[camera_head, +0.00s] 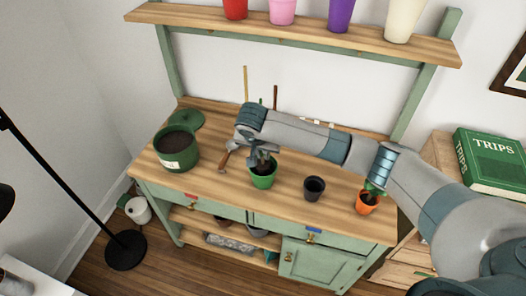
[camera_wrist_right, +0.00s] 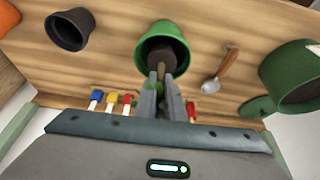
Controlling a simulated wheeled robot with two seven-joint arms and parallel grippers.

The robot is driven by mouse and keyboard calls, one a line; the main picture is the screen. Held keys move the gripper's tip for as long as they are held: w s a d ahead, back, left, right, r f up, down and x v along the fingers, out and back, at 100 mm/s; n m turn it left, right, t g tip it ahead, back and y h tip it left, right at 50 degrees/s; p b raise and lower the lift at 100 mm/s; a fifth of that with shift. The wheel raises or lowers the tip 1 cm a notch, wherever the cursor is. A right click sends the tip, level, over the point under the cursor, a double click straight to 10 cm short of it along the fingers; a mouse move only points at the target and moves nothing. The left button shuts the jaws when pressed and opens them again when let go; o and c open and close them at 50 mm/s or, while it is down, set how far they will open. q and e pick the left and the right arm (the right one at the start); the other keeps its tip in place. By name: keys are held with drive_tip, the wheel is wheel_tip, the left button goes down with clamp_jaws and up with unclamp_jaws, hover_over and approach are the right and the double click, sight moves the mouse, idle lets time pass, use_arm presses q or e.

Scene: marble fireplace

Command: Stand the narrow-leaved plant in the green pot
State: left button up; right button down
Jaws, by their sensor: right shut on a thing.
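The green pot (camera_head: 263,180) stands on the wooden bench, and the right wrist view shows its rim (camera_wrist_right: 146,50) around the fingertips. My right gripper (camera_head: 262,155) is over this pot, shut on the narrow-leaved plant. In the right wrist view the plant's brown root plug (camera_wrist_right: 178,56) shows at the fingertips, within the pot's mouth. The gripper covers most of the plant, and its leaves are hard to make out. Whether the plug touches the pot's bottom cannot be seen. My left gripper is not in view.
A black pot (camera_head: 314,188) and an orange pot with a plant (camera_head: 367,202) stand to the right. A large green tub of soil (camera_head: 176,150), a green lid (camera_head: 187,120) and a trowel (camera_head: 224,160) lie left. Coloured-topped sticks (camera_wrist_right: 112,101) are behind. A shelf (camera_head: 300,31) holds pots.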

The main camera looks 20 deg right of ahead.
drive_tip(key=c, duration=1.8)
unclamp_jaws()
drive_tip(key=shift+c, duration=0.2)
drive_tip(key=shift+r, duration=0.2)
drive_tip(key=shift+r, duration=0.25)
drive_tip(key=b+v, duration=0.1)
drive_tip(key=v, duration=1.1)
drive_tip(key=shift+r, duration=0.15)
